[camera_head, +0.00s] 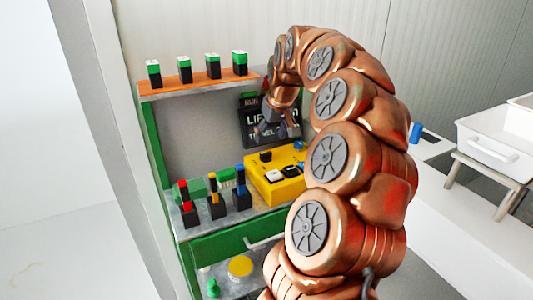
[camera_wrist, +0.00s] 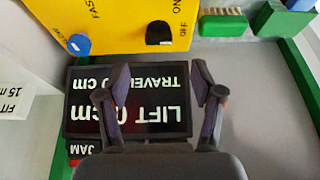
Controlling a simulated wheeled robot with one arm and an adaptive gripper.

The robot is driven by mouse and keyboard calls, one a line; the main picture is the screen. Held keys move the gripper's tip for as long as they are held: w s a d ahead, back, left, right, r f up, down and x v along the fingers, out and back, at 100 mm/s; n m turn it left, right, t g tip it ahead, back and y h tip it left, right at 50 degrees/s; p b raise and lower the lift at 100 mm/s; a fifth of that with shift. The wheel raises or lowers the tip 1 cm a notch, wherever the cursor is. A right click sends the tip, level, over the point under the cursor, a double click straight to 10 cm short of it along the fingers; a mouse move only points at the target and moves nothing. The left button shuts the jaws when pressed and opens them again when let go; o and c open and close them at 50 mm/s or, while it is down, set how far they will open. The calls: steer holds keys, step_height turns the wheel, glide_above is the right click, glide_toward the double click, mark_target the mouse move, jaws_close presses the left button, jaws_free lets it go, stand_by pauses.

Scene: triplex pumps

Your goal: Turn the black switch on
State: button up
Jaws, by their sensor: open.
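The black switch (camera_wrist: 158,33) is on a yellow control box (camera_wrist: 125,12), next to the printed words ON and OFF, which read upside down in the wrist view. Its exact setting is hard to tell. In the head view the black switch (camera_head: 265,156) is on the far left part of the box (camera_head: 262,188). My gripper (camera_wrist: 163,78) is open and empty, its two fingers apart in front of the dark display (camera_wrist: 150,120), which reads LIFT and TRAVEL. In the head view my gripper (camera_head: 279,130) is above the far side of the box, touching nothing that I can see.
A blue knob (camera_wrist: 79,44) marked FAST and SLOW is on the same box. Upright colored-top blocks (camera_head: 241,190) stand left of the box, and several green-topped ones line the orange shelf (camera_head: 198,83) above. A green block (camera_wrist: 285,22) and brush (camera_wrist: 223,22) lie nearby.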

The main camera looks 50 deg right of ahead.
mark_target(266, 152)
steer(key=shift+p+x, duration=0.6)
steer(key=shift+x, duration=3.3)
steer(key=shift+d, duration=0.1)
steer(key=shift+c, duration=0.2)
steer(key=c, duration=1.1)
